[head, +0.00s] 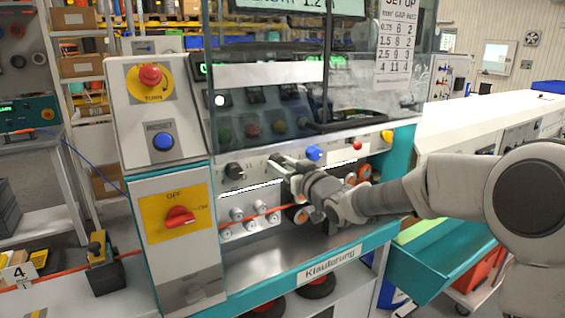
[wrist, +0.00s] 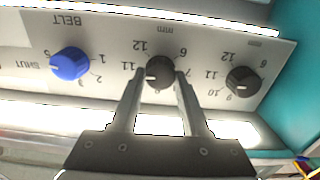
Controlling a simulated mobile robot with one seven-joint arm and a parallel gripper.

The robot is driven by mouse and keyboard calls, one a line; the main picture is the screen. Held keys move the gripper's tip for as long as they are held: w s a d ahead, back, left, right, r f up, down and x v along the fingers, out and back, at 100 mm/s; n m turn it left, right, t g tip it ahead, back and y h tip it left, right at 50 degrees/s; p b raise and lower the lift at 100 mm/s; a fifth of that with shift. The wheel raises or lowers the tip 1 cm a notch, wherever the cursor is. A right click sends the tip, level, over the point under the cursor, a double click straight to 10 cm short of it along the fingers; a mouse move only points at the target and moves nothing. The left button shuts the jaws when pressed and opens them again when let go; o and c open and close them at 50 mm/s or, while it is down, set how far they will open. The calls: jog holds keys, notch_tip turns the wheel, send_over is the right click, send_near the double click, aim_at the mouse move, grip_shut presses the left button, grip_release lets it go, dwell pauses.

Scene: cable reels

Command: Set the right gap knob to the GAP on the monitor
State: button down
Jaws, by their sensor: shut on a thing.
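The right gap knob (wrist: 160,72) is black and sits in the middle of the wrist view, which shows the panel upside down. Its white mark points to the left, near the 11 or just below it; the exact spot is hard to tell. My gripper (wrist: 156,80) is shut on this knob, one finger on each side; it also shows in the head view (head: 281,164), covering the knob. The other black knob (wrist: 243,81) has its mark near 9.
A blue BELT knob (wrist: 70,64) is beside the held knob. An orange cable (head: 245,217) runs below.

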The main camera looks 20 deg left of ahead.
dwell(0.5)
jog(key=shift+c, duration=1.9)
grip_release()
jog(key=v, duration=1.7)
jog(key=shift+s, duration=0.2)
jog(key=shift+d, duration=0.15)
